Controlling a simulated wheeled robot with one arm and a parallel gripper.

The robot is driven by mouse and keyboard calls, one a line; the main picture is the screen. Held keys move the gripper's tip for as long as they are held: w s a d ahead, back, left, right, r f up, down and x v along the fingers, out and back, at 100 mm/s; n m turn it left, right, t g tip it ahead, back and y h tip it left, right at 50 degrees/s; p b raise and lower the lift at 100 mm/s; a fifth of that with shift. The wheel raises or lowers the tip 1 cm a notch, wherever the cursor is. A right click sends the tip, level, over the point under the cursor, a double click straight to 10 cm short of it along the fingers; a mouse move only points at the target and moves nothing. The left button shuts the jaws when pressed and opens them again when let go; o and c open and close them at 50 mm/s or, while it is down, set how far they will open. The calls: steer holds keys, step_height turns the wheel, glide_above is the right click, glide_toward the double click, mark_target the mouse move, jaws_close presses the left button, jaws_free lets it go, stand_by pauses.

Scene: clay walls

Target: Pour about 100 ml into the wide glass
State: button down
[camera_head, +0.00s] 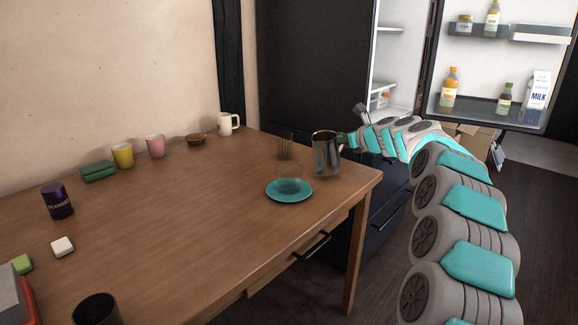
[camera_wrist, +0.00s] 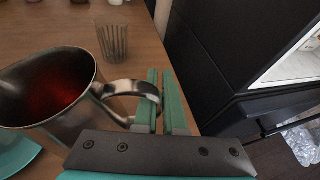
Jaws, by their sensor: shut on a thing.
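A steel jug (camera_head: 326,156) is held by its handle at the right end of the table, looking about upright. My gripper (camera_head: 350,141) is shut on that handle. In the wrist view the gripper's teal fingers (camera_wrist: 156,102) close on the handle, and the jug (camera_wrist: 75,118) holds red liquid. A faint clear glass, low and wide, seems to stand on the teal plate (camera_head: 272,192), left of and nearer than the jug; its outline is hard to see. The plate's edge shows in the wrist view (camera_wrist: 18,156). A ribbed clear glass (camera_head: 284,147) stands behind the plate, left of the jug.
A white mug (camera_head: 228,124), brown bowl (camera_head: 196,140), pink cup (camera_head: 156,147) and yellow cup (camera_head: 122,156) line the table's back. A dark purple can (camera_head: 58,202) stands left. The open fridge (camera_head: 398,75) is at right. The table's middle (camera_head: 190,220) is clear.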

steer(key=shift+s+a+r+n+t+h, duration=0.15)
steer(key=shift+s+a+r+n+t, duration=0.15)
steer(key=shift+r, duration=0.2)
steer(key=shift+s+a+r+n+t+h, duration=0.2)
steer(key=shift+a+r+n, duration=0.1)
steer(key=shift+r+n, duration=0.15)
steer(key=shift+s+a+r+n+t+h+b, duration=0.25)
steer(key=shift+s+a+r+n+t+b, duration=0.35)
steer(key=shift+s+a+r+n, duration=0.45)
steer(key=b, duration=0.2)
steer(key=shift+s+a+f+n+b, duration=0.15)
steer(key=shift+n+b, duration=0.15)
steer(key=shift+b, duration=0.05)
step_height(320, 180, up, 6)
steer(key=s+a+n+t+b, duration=0.1)
steer(key=n+b, duration=0.3)
steer(key=b, duration=0.4)
steer(key=shift+s+a+t+h+b, duration=0.3)
steer(key=shift+s+a+t+b, duration=0.15)
steer(key=shift+a, duration=0.2)
steer(key=shift+s+a+r+n+b, duration=0.2)
steer(key=shift+n+b, duration=0.1)
steer(key=shift+b, duration=0.35)
